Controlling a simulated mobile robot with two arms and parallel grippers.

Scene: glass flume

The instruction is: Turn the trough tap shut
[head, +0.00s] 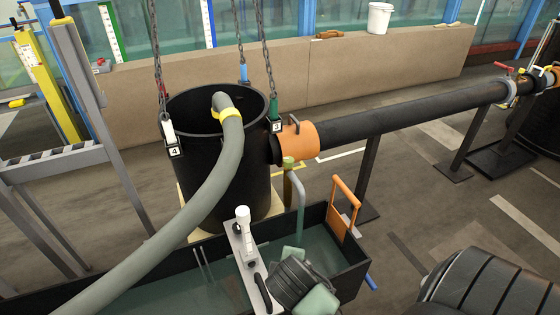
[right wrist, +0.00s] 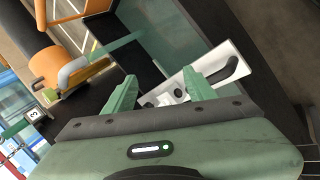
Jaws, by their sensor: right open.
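The black trough (head: 348,282) holds water and runs across the bottom of the head view. The spout and the yellow-green top (right wrist: 51,87) also show at left in the right wrist view. My right gripper (head: 284,259) is over the trough, nearer than the spout and apart from it. Its green fingers (right wrist: 160,86) are open and empty, above a white plate with a black handle (right wrist: 236,70). My left gripper is out of view.
The white plate (head: 240,248) with a white cylinder (head: 243,220) crosses the trough beside my right gripper. An orange handle (head: 344,196) rises at the trough's right end. A chained black tank (head: 215,180) with a grey hose (head: 180,228) and a black pipe (head: 410,113) stand behind.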

